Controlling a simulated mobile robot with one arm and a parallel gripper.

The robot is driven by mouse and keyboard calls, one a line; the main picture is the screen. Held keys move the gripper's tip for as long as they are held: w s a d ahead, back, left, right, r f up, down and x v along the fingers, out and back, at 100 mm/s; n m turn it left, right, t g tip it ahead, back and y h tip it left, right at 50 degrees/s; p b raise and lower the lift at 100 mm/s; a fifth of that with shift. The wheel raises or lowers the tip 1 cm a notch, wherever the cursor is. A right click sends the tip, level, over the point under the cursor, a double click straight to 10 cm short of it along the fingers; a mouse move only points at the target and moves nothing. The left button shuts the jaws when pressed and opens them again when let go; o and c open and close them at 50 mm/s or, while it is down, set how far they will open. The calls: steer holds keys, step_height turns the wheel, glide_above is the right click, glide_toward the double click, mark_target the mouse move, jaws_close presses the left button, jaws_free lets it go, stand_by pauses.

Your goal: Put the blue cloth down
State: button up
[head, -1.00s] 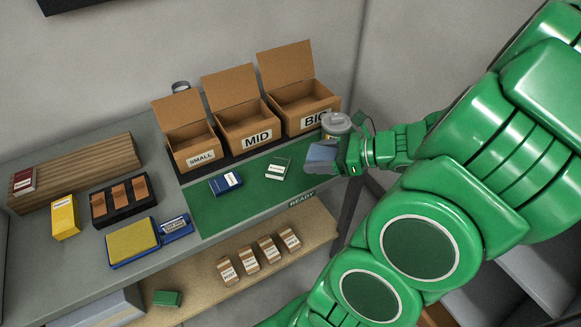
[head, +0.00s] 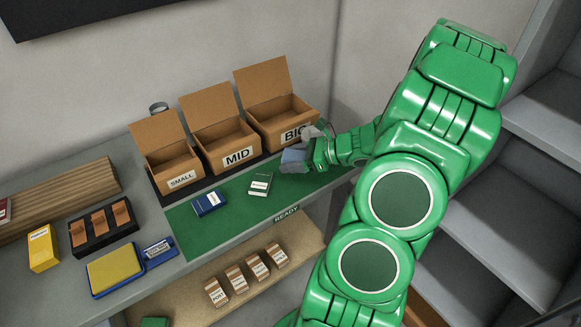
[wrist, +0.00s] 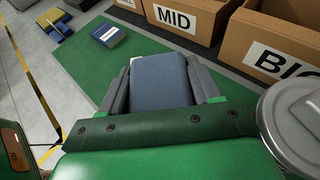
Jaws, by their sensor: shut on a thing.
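The blue cloth (head: 293,158) is a folded grey-blue piece held in my gripper (head: 307,160), over the right end of the green mat (head: 205,233). In the wrist view the cloth (wrist: 160,82) sits between the two grey fingers of my gripper (wrist: 162,88), which are shut on it. The mat's bare green surface also shows below and left of the cloth in the wrist view (wrist: 85,75). I cannot tell whether the cloth touches the mat.
Open cardboard boxes labelled SMALL (head: 174,167), MID (head: 228,142) and BIG (head: 288,120) stand behind the mat. A metal canister (wrist: 293,110) is close right of my gripper. The mat's front left is clear.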

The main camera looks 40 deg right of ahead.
mark_target(290, 174)
steer(key=shift+w+d+f, duration=0.3)
steer(key=shift+w+f, duration=0.3)
steer(key=shift+f, duration=0.15)
steer(key=shift+w+d+f, duration=0.25)
steer(key=shift+w+f, duration=0.3)
steer(key=shift+f, duration=1.7)
steer(key=shift+f, duration=0.1)
steer(key=o, duration=1)
steer(key=shift+o, duration=0.2)
